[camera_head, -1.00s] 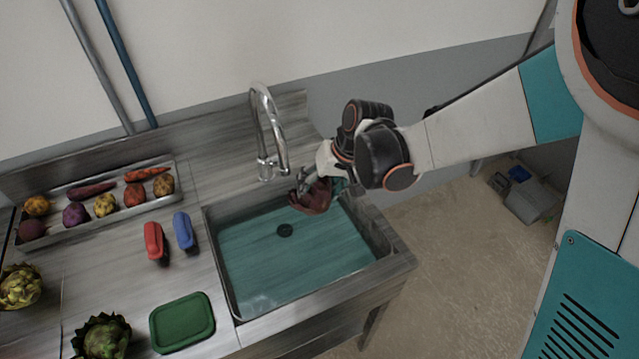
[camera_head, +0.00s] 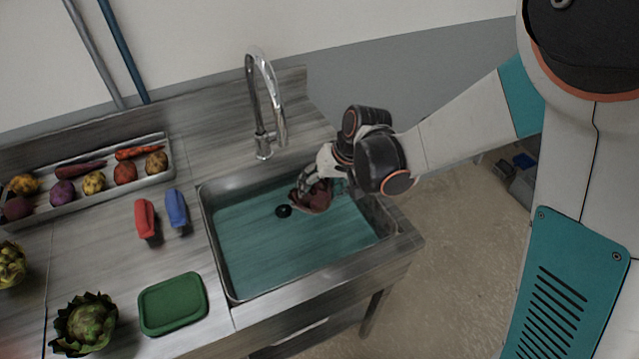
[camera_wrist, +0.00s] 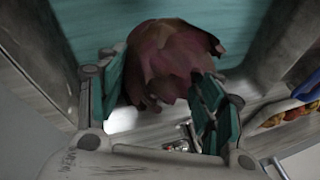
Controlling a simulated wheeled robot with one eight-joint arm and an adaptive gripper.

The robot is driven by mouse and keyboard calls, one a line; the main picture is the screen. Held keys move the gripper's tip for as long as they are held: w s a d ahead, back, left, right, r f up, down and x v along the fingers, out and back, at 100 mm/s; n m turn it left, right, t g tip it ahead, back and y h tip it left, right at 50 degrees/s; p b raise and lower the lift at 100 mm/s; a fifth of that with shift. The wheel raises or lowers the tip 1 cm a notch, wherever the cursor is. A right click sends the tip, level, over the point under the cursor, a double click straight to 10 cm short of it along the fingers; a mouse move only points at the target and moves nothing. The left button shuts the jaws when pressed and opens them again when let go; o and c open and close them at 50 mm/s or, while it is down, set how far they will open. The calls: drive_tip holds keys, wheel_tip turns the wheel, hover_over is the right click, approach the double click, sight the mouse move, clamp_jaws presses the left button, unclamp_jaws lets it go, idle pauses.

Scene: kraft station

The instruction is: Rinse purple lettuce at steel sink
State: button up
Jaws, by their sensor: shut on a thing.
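The purple lettuce (camera_head: 315,196) is a dark reddish, leafy head, held over the right back part of the sink. My gripper (camera_head: 306,188) is shut on it. In the wrist view the lettuce (camera_wrist: 172,62) sits between the two teal finger pads of my gripper (camera_wrist: 160,88). The steel sink (camera_head: 212,245) has a teal-looking basin with a dark drain (camera_head: 283,211) just left of the lettuce. The chrome faucet (camera_head: 270,105) stands behind the sink, left of my gripper. I cannot tell whether water is running or whether the lettuce touches the basin.
A tray (camera_head: 100,196) of root vegetables lies at the back left. Artichokes (camera_head: 85,322) stand at the front left. The basin's front left is clear.

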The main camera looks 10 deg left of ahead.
wheel_tip(320, 180, down, 9)
drive_tip(key=b, duration=0.5)
drive_tip(key=shift+b, duration=0.35)
idle(1.7)
drive_tip(key=shift+r+p, duration=6.6)
drive_tip(key=shift+r, duration=3.15)
